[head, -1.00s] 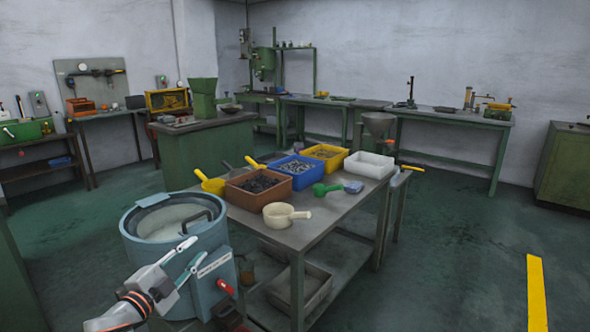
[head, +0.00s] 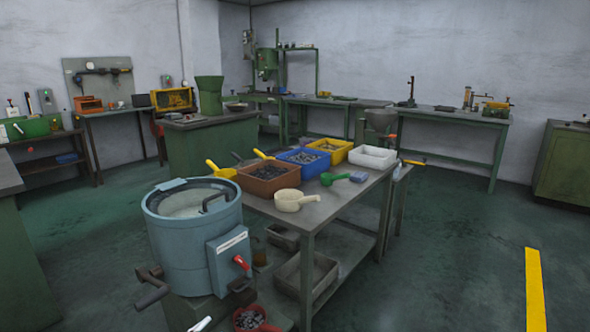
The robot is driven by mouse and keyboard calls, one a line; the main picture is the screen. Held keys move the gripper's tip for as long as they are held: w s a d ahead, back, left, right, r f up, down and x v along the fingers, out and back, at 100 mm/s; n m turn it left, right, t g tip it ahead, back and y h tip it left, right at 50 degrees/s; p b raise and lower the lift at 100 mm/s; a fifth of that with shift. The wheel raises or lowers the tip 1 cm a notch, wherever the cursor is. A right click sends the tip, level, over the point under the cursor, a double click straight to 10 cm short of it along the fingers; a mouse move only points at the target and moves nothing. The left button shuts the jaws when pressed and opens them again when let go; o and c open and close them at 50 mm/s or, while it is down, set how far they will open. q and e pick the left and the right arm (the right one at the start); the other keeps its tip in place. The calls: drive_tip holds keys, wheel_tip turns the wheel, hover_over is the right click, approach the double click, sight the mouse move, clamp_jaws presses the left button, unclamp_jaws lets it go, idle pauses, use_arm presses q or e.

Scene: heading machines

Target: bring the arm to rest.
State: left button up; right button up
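Only a small pale tip of my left gripper (head: 200,324) shows, at the bottom edge of the head view. It is low in front of the blue round tub machine (head: 180,240). The rest of the gripper and its arm are out of the picture, so its opening cannot be judged, and nothing held shows. My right gripper is not in view.
A red container (head: 268,327) with dark pieces is at the bottom edge, right of the tip. Dark handles (head: 152,287) stick out left of the tub. The grey worktable (head: 330,205) bears bins and scoops. Green floor (head: 440,260) is clear to the right.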

use_arm(q)
drive_tip(key=s+f+n+g+y+b, duration=0.2)
drive_tip(key=s+f+n+b, duration=0.15)
drive_tip(key=s+f, duration=0.8)
drive_tip(key=s+f+n+g+y+b, duration=0.1)
drive_tip(key=s+f+n+g+b, duration=0.2)
drive_tip(key=s+f, duration=0.8)
drive_tip(key=s+r+n+p, duration=0.2)
drive_tip(key=s+r+p, duration=0.3)
drive_tip(key=r+p, duration=0.4)
drive_tip(key=shift+r+p, duration=0.2)
drive_tip(key=shift+p, duration=2.8)
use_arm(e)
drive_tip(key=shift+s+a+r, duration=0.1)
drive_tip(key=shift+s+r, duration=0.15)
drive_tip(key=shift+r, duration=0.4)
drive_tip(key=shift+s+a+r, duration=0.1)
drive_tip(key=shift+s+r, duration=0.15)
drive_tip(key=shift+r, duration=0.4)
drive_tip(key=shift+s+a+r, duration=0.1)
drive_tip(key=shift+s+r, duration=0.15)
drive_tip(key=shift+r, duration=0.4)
use_arm(q)
drive_tip(key=shift+s, duration=0.1)
